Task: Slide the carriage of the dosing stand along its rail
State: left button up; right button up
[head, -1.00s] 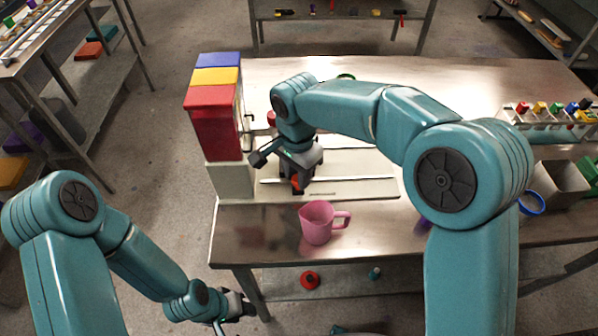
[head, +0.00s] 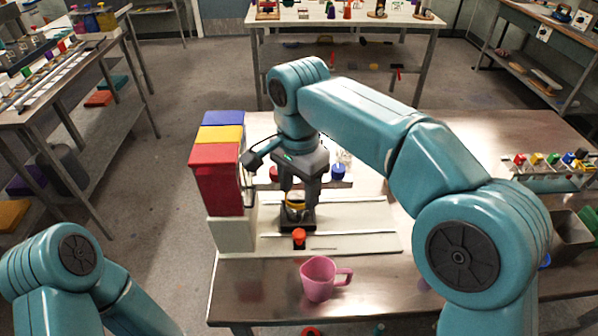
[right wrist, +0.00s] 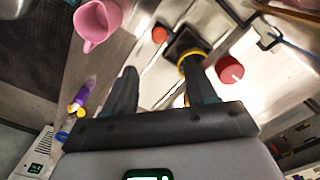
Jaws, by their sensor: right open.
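The dosing stand has a red, yellow and blue hopper block (head: 217,180) on the left and a pale base with rails (head: 360,240). Its carriage (head: 298,224) is a dark block near the hopper end, with a red-orange knob (head: 299,238) in front and a yellow ring (head: 295,202) on it. My right gripper (head: 298,198) is open, pointing down over the carriage. In the right wrist view, the carriage (right wrist: 182,42) lies beyond the fingers (right wrist: 160,66), nearer one finger, with nothing visible gripped. Contact is unclear. My left gripper is out of view.
A pink jug (head: 318,280) stands in front of the stand near the bench edge. A blue-based item (head: 338,172) stands behind my right gripper. A rack with coloured caps (head: 545,162) is at the right. Open bench (head: 460,125) lies behind my right arm.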

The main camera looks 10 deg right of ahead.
notch_tip(320, 180, up, 3)
jog(key=shift+r, duration=0.2)
